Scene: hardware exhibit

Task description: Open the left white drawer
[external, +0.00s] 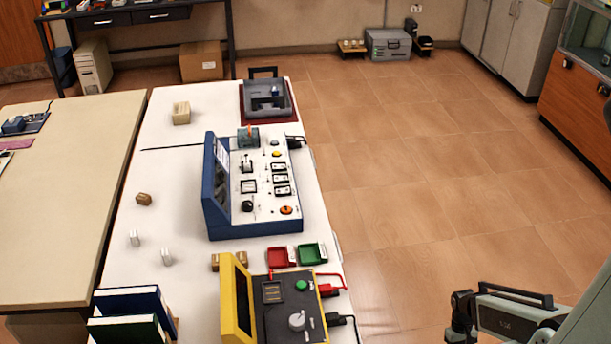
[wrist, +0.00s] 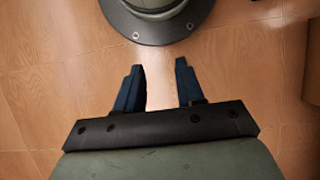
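No white drawer front shows clearly. The long white table (external: 190,222) is seen from above, and its right side, facing the open floor, is almost edge-on. Thin parts that may be handles stick out at that edge, too small to tell. My gripper (wrist: 160,66) shows in the wrist view with its two dark blue fingers apart and nothing between them. It is above bare tile floor, with my round base at the top of that view. In the external view, part of my arm shows at the lower right, away from the table; the fingers cannot be made out.
A blue control panel (external: 270,190), a yellow-and-black box (external: 288,308) and a grey tray (external: 270,100) stand on the white table. Small red (external: 282,257) and green (external: 312,254) trays lie near its right edge. Open tiled floor (external: 420,190) lies right of the table.

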